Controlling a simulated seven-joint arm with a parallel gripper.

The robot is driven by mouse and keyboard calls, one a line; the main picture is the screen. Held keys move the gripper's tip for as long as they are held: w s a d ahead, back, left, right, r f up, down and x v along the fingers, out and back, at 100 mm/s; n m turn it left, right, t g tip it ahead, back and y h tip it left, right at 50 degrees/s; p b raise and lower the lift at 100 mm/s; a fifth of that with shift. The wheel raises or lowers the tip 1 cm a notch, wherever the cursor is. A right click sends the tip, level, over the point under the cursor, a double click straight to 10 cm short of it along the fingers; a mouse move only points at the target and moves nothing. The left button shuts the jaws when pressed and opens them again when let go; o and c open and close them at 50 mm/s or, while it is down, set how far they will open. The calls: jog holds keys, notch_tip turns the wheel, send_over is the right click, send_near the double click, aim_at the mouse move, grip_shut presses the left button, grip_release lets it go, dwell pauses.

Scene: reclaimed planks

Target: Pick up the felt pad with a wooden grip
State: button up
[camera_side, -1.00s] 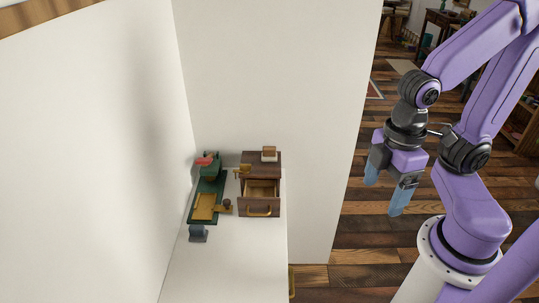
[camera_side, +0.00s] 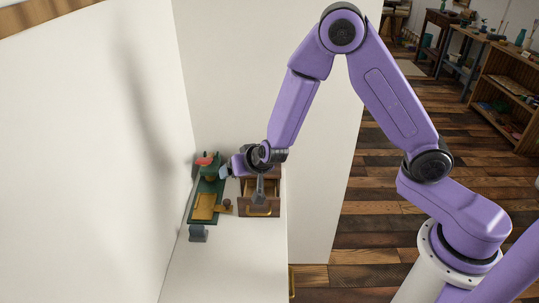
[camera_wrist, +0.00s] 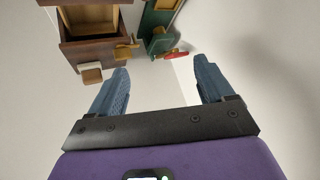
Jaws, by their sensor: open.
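The felt pad with a wooden grip (camera_wrist: 91,73) shows in the wrist view as a small pale block with a tan top, at the edge of the dark wooden cabinet (camera_wrist: 95,52). In the side view my arm hides it. My gripper (camera_wrist: 161,84) is open, with its two blue fingers apart and nothing between them. The pad lies outside the fingers, beyond the left one in the wrist view. In the side view my gripper (camera_side: 242,181) hangs over the cabinet area.
The cabinet's drawer (camera_side: 259,211) is pulled open. A small brown knobbed object (camera_side: 227,205) lies between. White walls rise close behind and left; the front counter is clear.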

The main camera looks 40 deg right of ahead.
jog(key=w+d+f+m+h, duration=0.1)
jog(key=w+d+f+h, duration=0.1)
jog(key=d, duration=0.4)
jog(key=w+d+f+m+h, duration=0.2)
jog(key=w+d+f+h, duration=0.1)
jog(key=d, duration=0.3)
jog(key=w+d+f+m+h, duration=0.1)
jog(key=w+d+f+h, duration=0.1)
jog(key=d, duration=0.5)
jog(key=shift+w+f+m+h, duration=0.4)
jog(key=shift+w+f, duration=0.2)
jog(key=shift+f, duration=0.3)
jog(key=shift+x, duration=3.05)
jog(key=shift+w+r, duration=0.15)
jog(key=c, duration=1)
